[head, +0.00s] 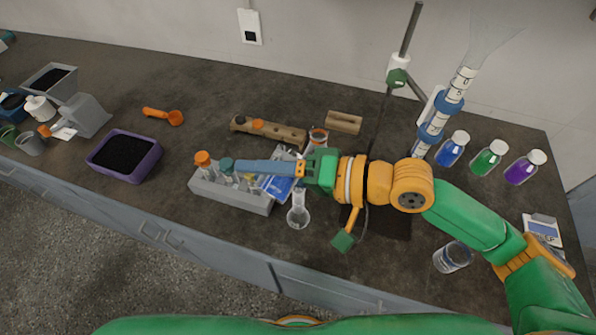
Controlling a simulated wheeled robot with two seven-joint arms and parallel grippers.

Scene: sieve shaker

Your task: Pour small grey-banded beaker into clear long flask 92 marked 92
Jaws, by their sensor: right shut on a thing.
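My right gripper (238,167) reaches in from the right, its blue fingers pointing left above the grey rack (252,202). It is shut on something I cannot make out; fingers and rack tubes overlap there. A clear long-necked flask (298,217) stands below the gripper's green body, right of the rack; no number is readable on it. I cannot surely pick out the small grey-banded beaker. An orange-banded glass vessel (318,137) stands behind the gripper, partly hidden. My left gripper is not in view.
The rack holds several capped tubes, one orange-capped (203,158). A wooden block (282,134) lies behind. A stand with a blue-clamped column (437,121) and blue, green and purple bottles (522,168) stand right. A purple tray (151,165) lies left, with clear counter near it.

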